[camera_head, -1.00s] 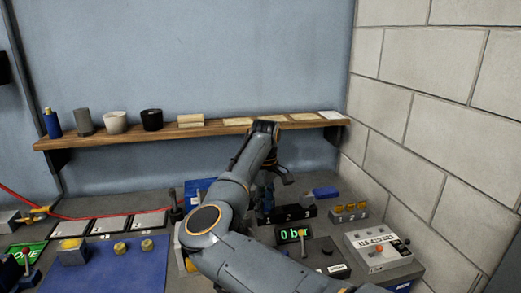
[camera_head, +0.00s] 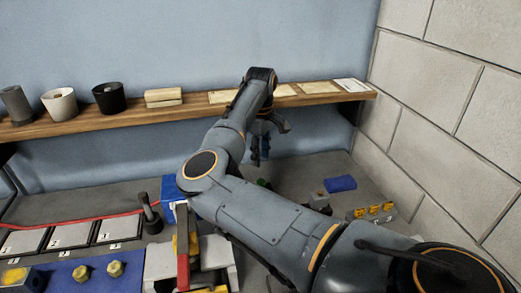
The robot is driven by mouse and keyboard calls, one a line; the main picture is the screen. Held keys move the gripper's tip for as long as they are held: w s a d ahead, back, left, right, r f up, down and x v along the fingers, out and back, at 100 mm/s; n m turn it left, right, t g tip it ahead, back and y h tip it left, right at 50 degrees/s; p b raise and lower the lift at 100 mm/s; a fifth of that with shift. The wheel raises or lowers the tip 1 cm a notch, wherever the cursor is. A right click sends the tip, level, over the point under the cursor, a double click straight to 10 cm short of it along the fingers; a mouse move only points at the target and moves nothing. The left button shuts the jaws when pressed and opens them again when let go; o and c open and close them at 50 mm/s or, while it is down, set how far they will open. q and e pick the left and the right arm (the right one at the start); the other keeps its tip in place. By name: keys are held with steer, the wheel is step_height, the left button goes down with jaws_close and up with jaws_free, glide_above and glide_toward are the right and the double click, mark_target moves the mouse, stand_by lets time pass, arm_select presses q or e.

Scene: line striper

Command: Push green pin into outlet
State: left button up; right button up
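My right arm reaches in from the lower right and bends up toward the shelf. Its gripper (camera_head: 263,152) hangs fingers down in front of the blue wall, below the shelf edge and above the back of the bench. The fingers are small and dark, partly behind the wrist, so I cannot tell if they are open or hold anything. A small dark green spot (camera_head: 263,183) shows on the bench just above my forearm; I cannot tell if it is the green pin. I cannot make out the outlet; my arm hides much of the bench. My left gripper is not in view.
A wooden shelf (camera_head: 200,112) with cups and blocks runs along the wall. The brick wall (camera_head: 450,95) closes the right side. On the bench stand a black-knobbed lever (camera_head: 150,214), a red-handled device (camera_head: 183,268), a blue block (camera_head: 341,183) and yellow-topped buttons (camera_head: 374,210).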

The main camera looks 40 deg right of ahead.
steer(key=shift+s+f, duration=0.1)
steer(key=shift+f, duration=0.35)
step_height(320, 180, down, 5)
steer(key=shift+f+b, duration=0.1)
steer(key=shift+b, duration=1.05)
step_height(320, 180, down, 2)
steer(key=shift+b, duration=1.2)
steer(key=shift+f+b, duration=0.65)
steer(key=shift+f, duration=0.1)
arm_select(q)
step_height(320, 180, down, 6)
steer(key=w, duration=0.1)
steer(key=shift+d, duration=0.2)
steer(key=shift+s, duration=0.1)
arm_select(e)
steer(key=shift+r, duration=0.1)
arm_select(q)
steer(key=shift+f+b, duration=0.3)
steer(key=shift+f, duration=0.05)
arm_select(e)
jaws_close()
